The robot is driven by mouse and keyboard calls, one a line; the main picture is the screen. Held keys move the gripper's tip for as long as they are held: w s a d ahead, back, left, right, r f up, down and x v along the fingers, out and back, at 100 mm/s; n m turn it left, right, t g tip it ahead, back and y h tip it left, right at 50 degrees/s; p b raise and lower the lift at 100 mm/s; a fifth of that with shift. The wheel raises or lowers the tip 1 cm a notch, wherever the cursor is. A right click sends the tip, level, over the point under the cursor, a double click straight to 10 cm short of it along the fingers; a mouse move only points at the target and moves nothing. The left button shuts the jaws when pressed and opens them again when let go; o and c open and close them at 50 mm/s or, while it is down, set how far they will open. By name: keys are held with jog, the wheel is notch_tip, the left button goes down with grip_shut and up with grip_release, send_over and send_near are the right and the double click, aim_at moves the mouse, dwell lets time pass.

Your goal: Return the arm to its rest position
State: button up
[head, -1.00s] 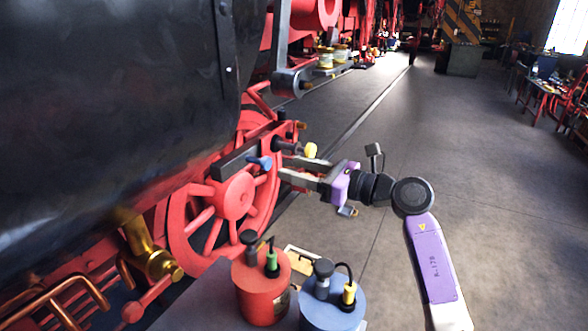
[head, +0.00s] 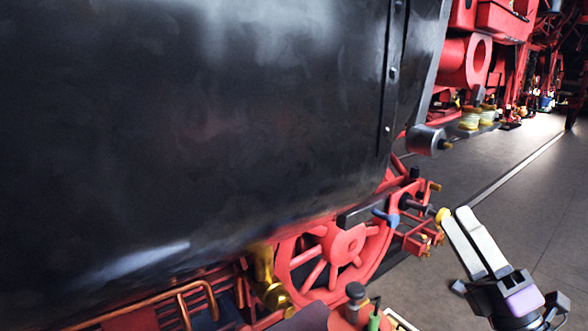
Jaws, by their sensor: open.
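My gripper (head: 454,214) is at the lower right of the head view. Its two pale fingers point up and to the left, with a gap between them, and nothing shows between them. A yellow knob (head: 442,214) appears right by the fingertips; I cannot tell whether they touch. A blue handle (head: 385,217) sits on the red valve gear to the left, apart from the fingers. The purple wrist part of my arm shows at the bottom right, and the rest of the arm is out of view.
The black locomotive body (head: 200,130) fills the left and middle. A red spoked wheel (head: 340,250) and brass fitting (head: 268,280) are below it. A red can (head: 342,320) is cut off at the bottom edge. Floor (head: 540,210) is clear behind my gripper.

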jog(key=s+a+f+m+g+h, duration=0.2)
jog(key=s+f+m+h, duration=0.1)
jog(key=s+f+m, duration=0.6)
jog(key=s+a+f+m+g+h, duration=0.2)
jog(key=s+f+m, duration=0.7)
jog(key=s, duration=0.8)
jog(key=s+a+f+m+g+h, duration=0.2)
jog(key=s+f+m+g+h, duration=0.2)
jog(key=s+m, duration=0.7)
notch_tip(320, 180, down, 5)
jog(key=s+h, duration=0.2)
jog(key=shift+s+a, duration=0.3)
jog(key=shift+s, duration=0.1)
